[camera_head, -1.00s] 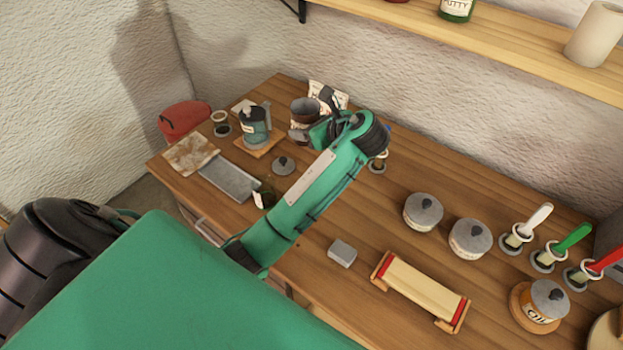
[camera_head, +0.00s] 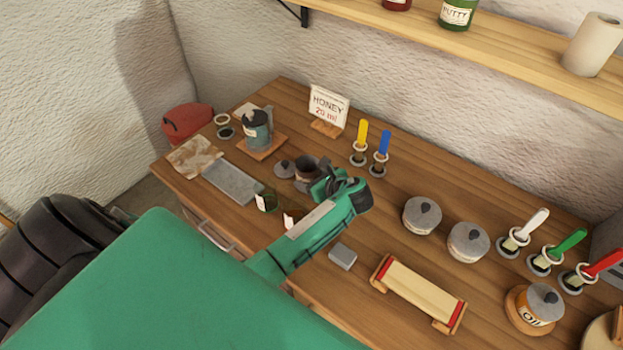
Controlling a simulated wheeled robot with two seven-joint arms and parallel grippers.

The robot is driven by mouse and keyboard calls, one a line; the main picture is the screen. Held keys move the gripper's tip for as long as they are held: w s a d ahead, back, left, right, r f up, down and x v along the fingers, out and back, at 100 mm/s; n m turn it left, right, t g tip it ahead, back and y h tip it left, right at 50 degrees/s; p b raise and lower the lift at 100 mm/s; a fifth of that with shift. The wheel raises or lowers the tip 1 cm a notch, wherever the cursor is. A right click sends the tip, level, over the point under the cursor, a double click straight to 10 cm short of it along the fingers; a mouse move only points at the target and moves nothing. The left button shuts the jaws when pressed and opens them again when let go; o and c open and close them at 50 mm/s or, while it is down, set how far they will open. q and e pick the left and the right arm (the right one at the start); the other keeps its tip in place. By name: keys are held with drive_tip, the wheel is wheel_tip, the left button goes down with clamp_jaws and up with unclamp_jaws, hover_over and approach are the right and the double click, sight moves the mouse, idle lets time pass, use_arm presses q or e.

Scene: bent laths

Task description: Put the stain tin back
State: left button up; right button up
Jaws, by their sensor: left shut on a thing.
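My left arm reaches in from the lower left, with its gripper (camera_head: 318,182) over the middle of the table. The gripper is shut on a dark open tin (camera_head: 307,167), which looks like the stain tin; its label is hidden. The fingers and wrist cover part of the tin. The tin appears upright, just right of a loose grey lid with a knob (camera_head: 285,168). I cannot tell whether its base touches the table. My right gripper is not in view.
The HONEY 20 ml card (camera_head: 328,108) stands at the back. A blue-grey can (camera_head: 257,130) sits on a wooden board at left. Lidded pots (camera_head: 422,215) stand to the right.

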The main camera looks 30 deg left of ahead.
use_arm(q)
drive_tip(key=shift+f, duration=0.3)
drive_tip(key=shift+f, duration=0.1)
drive_tip(key=o, duration=1.1)
drive_tip(key=shift+o, duration=0.2)
drive_tip(key=b+v, duration=0.2)
drive_tip(key=v, duration=1)
